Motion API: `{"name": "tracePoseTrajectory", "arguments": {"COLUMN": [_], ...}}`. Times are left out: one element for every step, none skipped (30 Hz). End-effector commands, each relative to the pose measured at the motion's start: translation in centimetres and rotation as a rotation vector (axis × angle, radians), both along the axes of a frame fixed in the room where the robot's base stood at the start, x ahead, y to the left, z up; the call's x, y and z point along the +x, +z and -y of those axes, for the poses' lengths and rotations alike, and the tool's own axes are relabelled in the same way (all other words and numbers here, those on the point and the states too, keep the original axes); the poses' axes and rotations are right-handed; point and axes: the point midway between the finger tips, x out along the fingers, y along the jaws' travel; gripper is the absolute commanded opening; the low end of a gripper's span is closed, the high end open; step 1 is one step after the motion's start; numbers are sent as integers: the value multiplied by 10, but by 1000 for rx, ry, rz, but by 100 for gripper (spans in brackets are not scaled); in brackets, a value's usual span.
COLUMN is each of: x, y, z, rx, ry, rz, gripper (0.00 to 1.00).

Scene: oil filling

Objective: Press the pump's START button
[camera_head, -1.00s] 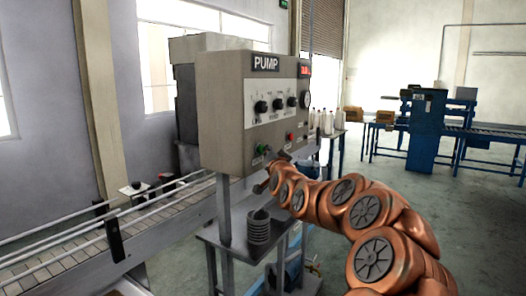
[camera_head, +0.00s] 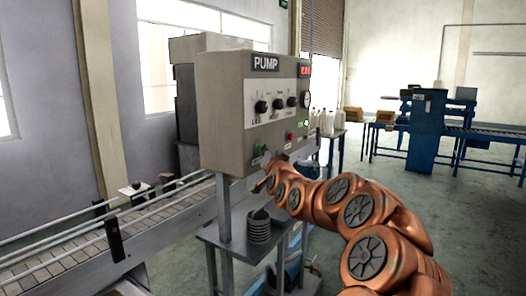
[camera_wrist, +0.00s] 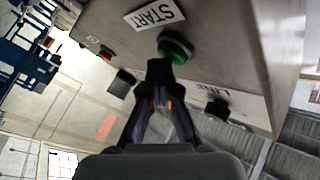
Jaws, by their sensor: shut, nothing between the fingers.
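The grey pump control box (camera_head: 222,120) hangs on a post, with PUMP on a dark label. Its green START button (camera_head: 259,150) is low on the front face, left of a red button (camera_head: 290,136). In the wrist view the START button (camera_wrist: 174,48) is beside the white START label (camera_wrist: 154,15). My gripper (camera_wrist: 159,66) is shut and empty, its tips pointing at the button and overlapping its lower edge; I cannot tell whether they touch. In the head view my gripper (camera_head: 270,164) is small, just below and right of the button.
A red display (camera_head: 304,70) and a lit green lamp (camera_head: 306,123) are at the panel's right. A conveyor (camera_head: 80,246) runs along the left. A stand with stacked grey rings (camera_head: 258,228) is below the box.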

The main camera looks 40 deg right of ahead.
Motion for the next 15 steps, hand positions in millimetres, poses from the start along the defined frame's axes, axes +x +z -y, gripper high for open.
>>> {"name": "tracePoseTrajectory", "arguments": {"x": [0, 0, 0, 0, 0, 0, 0, -1, -2, -3, -4, -6, -7, -8, -10], "y": [-1, -1, -1, -1, -1, -1, -1, -2, -2, -2, -3, -3, -4, -4, -4], "z": [-1, -1, -1, -1, -1, -1, 0, 0, 0, 0, 1, 1, 2, 2, 3], "rx": [1, 1, 1, 1, 1, 1, 1, 1, 1, 1, 1, 1, 1, 1, 0], "ry": [1, 1, 1, 1, 1, 1, 1, 1, 1, 1, 1, 1, 2, 2, 2], "rz": [-1, -1, -1, -1, -1, -1, -1, -1, -1, -1, -1, -1, -2, -2, -3], "gripper": [0, 0, 0, 0, 0, 0, 0, 0, 0, 0, 0, 0, 0, 0, 0]}}
